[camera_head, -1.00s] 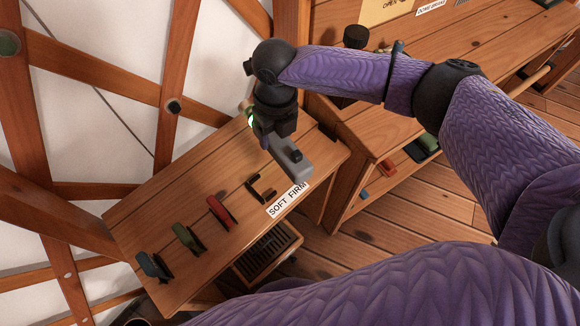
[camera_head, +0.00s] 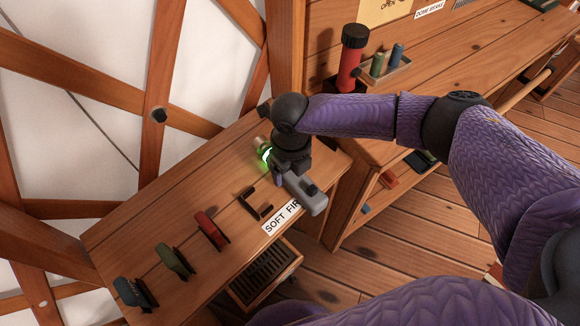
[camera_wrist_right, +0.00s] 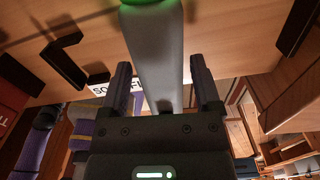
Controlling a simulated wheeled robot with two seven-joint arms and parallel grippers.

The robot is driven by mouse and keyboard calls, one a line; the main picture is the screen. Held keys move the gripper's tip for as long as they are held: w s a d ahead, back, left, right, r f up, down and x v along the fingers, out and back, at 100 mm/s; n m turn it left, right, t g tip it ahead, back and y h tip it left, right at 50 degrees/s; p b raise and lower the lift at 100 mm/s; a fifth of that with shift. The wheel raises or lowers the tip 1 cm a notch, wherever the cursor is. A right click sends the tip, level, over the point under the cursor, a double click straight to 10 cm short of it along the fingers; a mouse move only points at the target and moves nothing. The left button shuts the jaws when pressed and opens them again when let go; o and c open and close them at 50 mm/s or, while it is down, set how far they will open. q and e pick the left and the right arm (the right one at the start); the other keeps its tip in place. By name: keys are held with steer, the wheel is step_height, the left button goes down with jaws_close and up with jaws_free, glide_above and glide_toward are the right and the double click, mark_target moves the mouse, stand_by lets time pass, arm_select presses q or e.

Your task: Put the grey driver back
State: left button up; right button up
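The grey driver (camera_head: 306,196) is in my right gripper (camera_head: 287,175), above the right end of the wooden bench. In the right wrist view its grey body (camera_wrist_right: 155,60) lies between the two fingers of the right gripper (camera_wrist_right: 161,90). A green glowing ring shows at the driver's far end (camera_wrist_right: 152,3). An empty dark bracket (camera_head: 257,207) stands on the bench just left of the driver, beside the "SOFT FIRM" label (camera_head: 280,219). It seems to show in the wrist view too (camera_wrist_right: 62,60). My left gripper is not in view.
Red (camera_head: 208,226), green (camera_head: 172,258) and blue (camera_head: 130,290) tools sit in a row of holders along the bench (camera_head: 150,225). A slatted crate (camera_head: 264,270) is below. A red cylinder (camera_head: 350,62) and a tray of small cylinders (camera_head: 405,66) stand on the right-hand bench.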

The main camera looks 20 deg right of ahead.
steer(key=shift+o, duration=0.7)
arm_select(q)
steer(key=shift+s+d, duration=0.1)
arm_select(e)
steer(key=shift+r, duration=0.15)
arm_select(q)
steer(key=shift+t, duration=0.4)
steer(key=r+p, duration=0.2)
steer(key=p, duration=0.1)
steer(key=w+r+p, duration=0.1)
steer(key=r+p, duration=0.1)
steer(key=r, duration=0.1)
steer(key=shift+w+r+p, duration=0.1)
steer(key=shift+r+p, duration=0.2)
steer(key=shift+p, duration=0.1)
arm_select(e)
step_height(320, 180, up, 12)
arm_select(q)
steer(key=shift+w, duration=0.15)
